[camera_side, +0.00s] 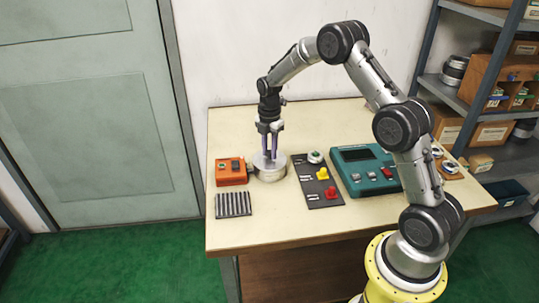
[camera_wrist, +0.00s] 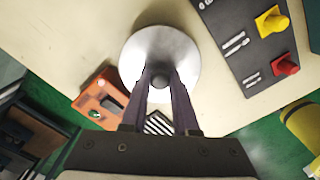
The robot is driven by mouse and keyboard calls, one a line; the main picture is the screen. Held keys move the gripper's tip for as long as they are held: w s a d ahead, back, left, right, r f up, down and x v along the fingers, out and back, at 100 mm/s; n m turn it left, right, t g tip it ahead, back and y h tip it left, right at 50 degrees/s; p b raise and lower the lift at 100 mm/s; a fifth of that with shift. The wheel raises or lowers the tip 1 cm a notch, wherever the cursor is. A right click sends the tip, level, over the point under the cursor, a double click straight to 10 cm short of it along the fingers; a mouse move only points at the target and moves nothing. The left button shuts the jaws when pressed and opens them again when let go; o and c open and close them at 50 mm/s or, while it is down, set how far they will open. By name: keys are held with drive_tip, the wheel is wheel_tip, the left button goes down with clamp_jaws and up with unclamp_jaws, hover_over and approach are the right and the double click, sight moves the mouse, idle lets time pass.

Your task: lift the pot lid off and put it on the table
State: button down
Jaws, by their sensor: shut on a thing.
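The pot (camera_side: 271,174) is a short metal cylinder on the table, left of the middle of the tabletop. Its round silver lid (camera_wrist: 186,57) fills the upper middle of the wrist view, with a small dark knob (camera_wrist: 160,81) at its centre. My gripper (camera_side: 269,153) is above the pot, pointing straight down. In the wrist view its two purple-grey fingers (camera_wrist: 161,76) are shut on the lid's knob. The lid appears to be on the pot; I cannot tell whether there is a gap under it. The pot's body is hidden beneath the lid in the wrist view.
An orange box (camera_side: 231,172) stands close left of the pot, with a dark ribbed plate (camera_side: 233,204) in front. A dark panel (camera_side: 316,189) with yellow and red knobs lies right, then a teal device (camera_side: 360,155). Bare table (camera_side: 230,125) lies behind the orange box.

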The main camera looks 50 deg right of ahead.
sight(269, 151)
drive_tip(key=shift+r, duration=0.5)
wheel_tip(269, 151, up, 2)
drive_tip(key=shift+r, duration=0.2)
drive_tip(key=s+a+r, duration=0.4)
drive_tip(key=s+r, duration=0.5)
drive_tip(key=s, duration=0.4)
drive_tip(key=shift+w+a+f, duration=0.5)
drive_tip(key=shift+a+f, duration=0.5)
drive_tip(key=shift+f, duration=1.3)
drive_tip(key=shift+w+a+f, duration=0.45)
drive_tip(key=shift+a+f, duration=0.6)
drive_tip(key=shift+f, duration=1.3)
drive_tip(key=shift+w+a+f, duration=0.5)
drive_tip(key=shift+a+f, duration=0.5)
drive_tip(key=shift+f, duration=1.3)
drive_tip(key=shift+f, duration=0.3)
drive_tip(key=shift+f, duration=0.35)
drive_tip(key=shift+f, duration=0.75)
